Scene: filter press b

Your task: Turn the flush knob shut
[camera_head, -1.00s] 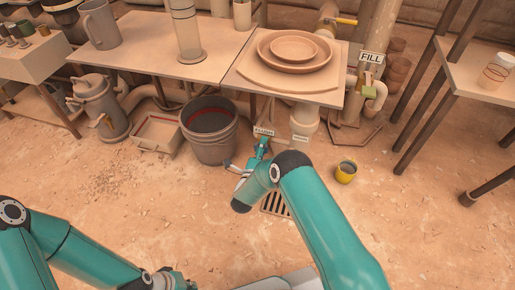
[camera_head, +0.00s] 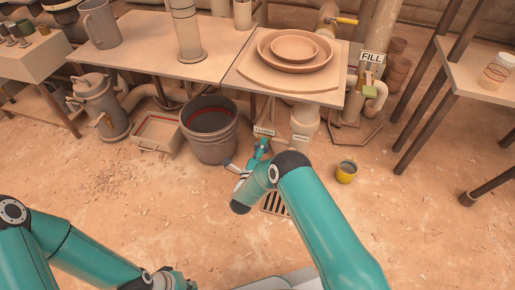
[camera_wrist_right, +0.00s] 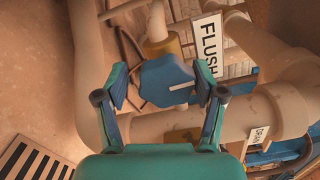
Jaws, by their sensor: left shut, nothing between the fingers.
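The blue flush knob (camera_wrist_right: 165,84) is in the middle of the right wrist view, with a white mark at its right side running nearly level in the picture. My right gripper (camera_wrist_right: 160,88) is open, one finger on each side of the knob. A gap shows at the left finger; the right finger is very close to the knob, and I cannot tell if it touches. The FLUSH sign (camera_wrist_right: 209,45) is beside the knob and also shows in the head view (camera_head: 264,132). My left gripper (camera_head: 178,281) is low at the bottom edge, shut and empty, partly cut off.
A grey bucket (camera_head: 210,150) stands left of the right gripper. A yellow cup (camera_head: 346,172) stands on the floor to the right. A floor grate (camera_head: 277,204) lies below the right forearm. Pale pipes (camera_wrist_right: 285,108) run close beside the right gripper.

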